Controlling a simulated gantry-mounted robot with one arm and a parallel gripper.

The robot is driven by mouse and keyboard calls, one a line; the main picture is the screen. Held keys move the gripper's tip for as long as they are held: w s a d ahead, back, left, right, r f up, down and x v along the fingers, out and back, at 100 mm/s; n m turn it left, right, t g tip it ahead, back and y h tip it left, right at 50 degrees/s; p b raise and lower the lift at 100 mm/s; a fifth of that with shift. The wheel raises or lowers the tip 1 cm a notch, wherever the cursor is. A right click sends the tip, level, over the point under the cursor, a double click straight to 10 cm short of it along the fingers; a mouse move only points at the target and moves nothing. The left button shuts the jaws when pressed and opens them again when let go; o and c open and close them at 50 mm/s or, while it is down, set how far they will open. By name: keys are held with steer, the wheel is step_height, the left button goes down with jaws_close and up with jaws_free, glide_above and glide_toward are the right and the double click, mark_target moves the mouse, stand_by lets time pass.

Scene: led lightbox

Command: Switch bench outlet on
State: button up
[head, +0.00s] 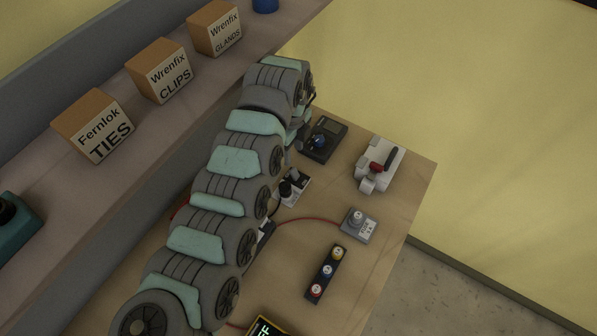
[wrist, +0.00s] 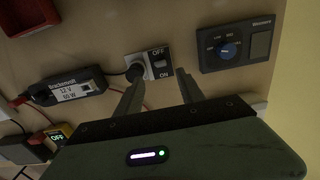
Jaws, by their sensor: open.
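The bench outlet (wrist: 151,80) is a small box with a dark plug (wrist: 135,72) in its left side. Which way the rocker is tipped is too small to tell. The outlet also shows in the head view (head: 302,187), beside my arm. My gripper (wrist: 161,77) is open and empty in the wrist view, its fingertips to either side of the switch in the picture. Contact cannot be told. In the head view my arm mostly hides the gripper.
A black dial unit (wrist: 238,43) lies right of the outlet, and a 12 V power brick (wrist: 72,91) lies left. A yellow-framed display (wrist: 58,134) reads OFF.

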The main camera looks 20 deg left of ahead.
mark_target(293, 169)
step_height(293, 169, down, 11)
steer(key=shift+r+p, duration=0.2)
steer(key=shift+p, duration=0.15)
steer(key=shift+c, duration=0.5)
jaws_close()
